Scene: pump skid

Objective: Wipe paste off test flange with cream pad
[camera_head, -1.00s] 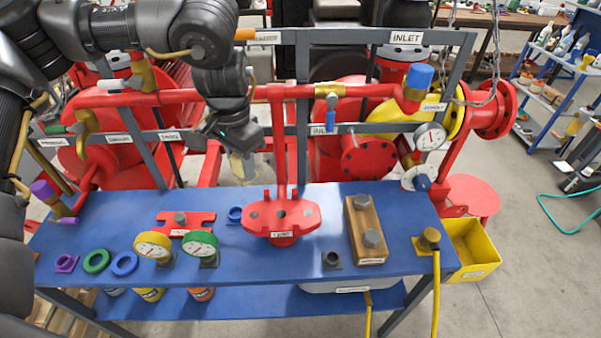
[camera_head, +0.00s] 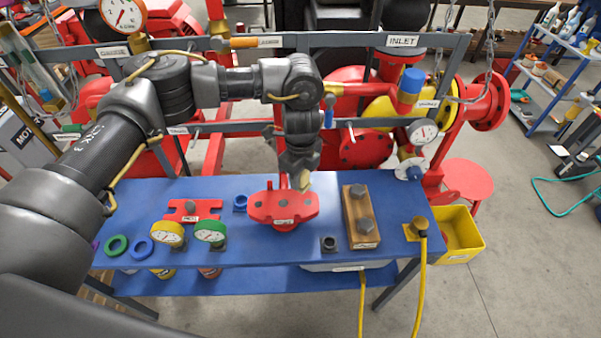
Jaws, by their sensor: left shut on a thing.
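The red test flange (camera_head: 272,209) stands near the middle of the blue bench, with a label on its front. My left gripper (camera_head: 301,176) is just above and behind the flange's right side, pointing down. It is shut on the cream pad (camera_head: 304,183), of which a small pale part shows below the fingers. I cannot tell whether the pad touches the flange. Any paste on the flange is too small to make out. My right gripper is not in view.
A wooden block with two bolts (camera_head: 360,215) stands right of the flange. A yellow gauge (camera_head: 168,233) and a green gauge (camera_head: 210,231) stand left of it. A yellow bin (camera_head: 458,238) is at the right.

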